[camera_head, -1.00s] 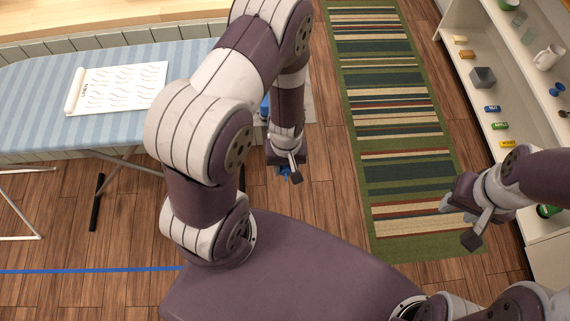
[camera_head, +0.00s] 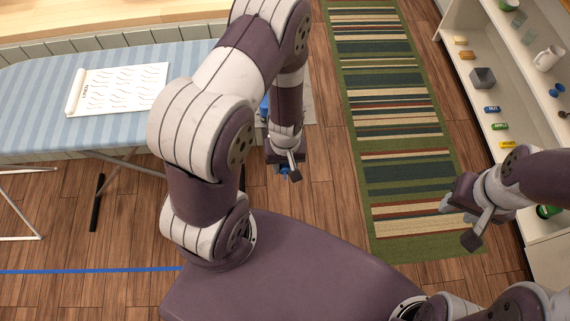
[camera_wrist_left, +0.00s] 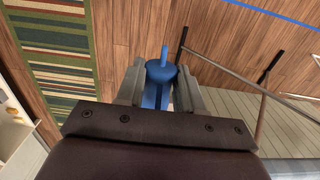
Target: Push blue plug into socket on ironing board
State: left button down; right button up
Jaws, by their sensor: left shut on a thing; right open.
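My left gripper (camera_head: 284,172) is shut on the blue plug (camera_wrist_left: 160,72), which sits between its two fingers with a thin blue pin pointing away from the gripper in the left wrist view. In the head view only a small bit of the plug (camera_head: 285,169) shows at the fingertips. The ironing board (camera_head: 40,105) with a blue striped cover stands at the left, and the gripper is to the right of it, apart from it. A blue object (camera_head: 264,108) shows partly behind my left arm near the board's right end; I cannot tell if it is the socket. My right gripper (camera_head: 462,222) is open and empty.
A white sheet with writing (camera_head: 120,88) lies on the board. A striped rug (camera_head: 385,120) covers the middle floor. A white shelf (camera_head: 475,60) with several small items stands at the right, near my right arm. A blue line (camera_head: 90,271) crosses the floor.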

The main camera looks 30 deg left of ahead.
pick_arm(q)
jog(key=shift+w+a+p, duration=0.45)
jog(key=shift+w+a, duration=0.05)
jog(key=shift+w, duration=0.3)
jog(key=shift+w+r, duration=0.1)
jog(key=shift+w, duration=0.15)
dwell(0.4)
jog(key=c, duration=0.8)
grip_release()
jog(key=shift+o, duration=0.9)
jog(key=shift+a, duration=0.2)
jog(key=o, duration=0.5)
jog(key=shift+c, duration=0.2)
jog(key=shift+s+d, duration=0.1)
